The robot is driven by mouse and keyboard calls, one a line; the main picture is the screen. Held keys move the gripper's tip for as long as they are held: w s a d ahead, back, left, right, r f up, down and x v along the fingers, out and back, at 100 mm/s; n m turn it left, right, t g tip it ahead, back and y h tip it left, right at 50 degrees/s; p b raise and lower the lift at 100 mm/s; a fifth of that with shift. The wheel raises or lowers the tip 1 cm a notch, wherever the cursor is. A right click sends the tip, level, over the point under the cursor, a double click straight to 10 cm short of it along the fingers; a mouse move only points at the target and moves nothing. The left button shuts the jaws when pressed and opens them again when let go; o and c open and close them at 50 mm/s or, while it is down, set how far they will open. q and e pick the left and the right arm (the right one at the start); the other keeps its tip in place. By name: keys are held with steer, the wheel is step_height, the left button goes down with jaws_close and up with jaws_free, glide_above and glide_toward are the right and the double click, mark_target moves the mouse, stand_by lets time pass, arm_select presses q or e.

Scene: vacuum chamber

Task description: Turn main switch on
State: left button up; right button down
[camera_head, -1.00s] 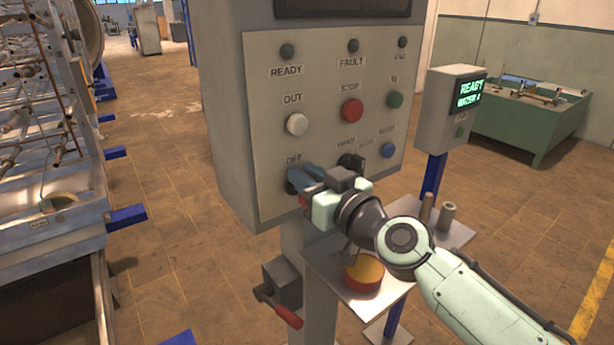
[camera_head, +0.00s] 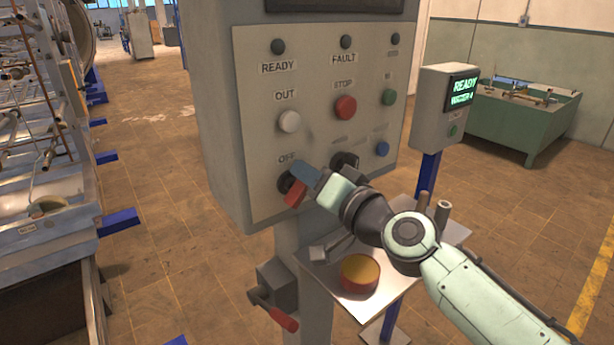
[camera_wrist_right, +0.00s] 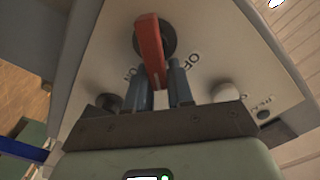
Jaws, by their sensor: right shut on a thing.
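The main switch is a red handle on a dark round base, low on the left of the grey control panel (camera_head: 240,120), by the label OFF. In the head view the red handle (camera_head: 294,194) points down and to the right, partly hidden by my right gripper (camera_head: 301,182). In the right wrist view the red handle (camera_wrist_right: 150,50) reaches from its base down between the blue fingers of my right gripper (camera_wrist_right: 161,85), which is shut on it. My left gripper is not in view.
A white OUT button (camera_head: 289,121) and a red STOP button (camera_head: 346,107) sit above the switch. A black knob (camera_head: 345,160) is just right of my gripper. Below are a small metal shelf (camera_head: 388,295) with a red and yellow round thing (camera_head: 360,272), and a red-handled lever (camera_head: 283,318).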

steer(key=m, duration=0.2)
steer(key=f+m, duration=0.1)
steer(key=m, duration=0.1)
steer(key=shift+w+d+f+m+b, duration=0.1)
steer(key=shift+w+d+m+b, duration=0.1)
steer(key=shift+m+b, duration=0.1)
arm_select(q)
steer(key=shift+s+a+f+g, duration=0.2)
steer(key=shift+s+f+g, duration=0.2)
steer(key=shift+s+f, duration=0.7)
arm_select(e)
steer(key=shift+d+f+m, duration=0.1)
steer(key=shift+f+m, duration=0.15)
steer(key=shift+m, duration=0.9)
steer(key=shift+f+m, duration=0.25)
steer(key=shift+m, duration=0.9)
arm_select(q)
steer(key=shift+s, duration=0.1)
arm_select(e)
steer(key=c, duration=1.1)
jaws_free()
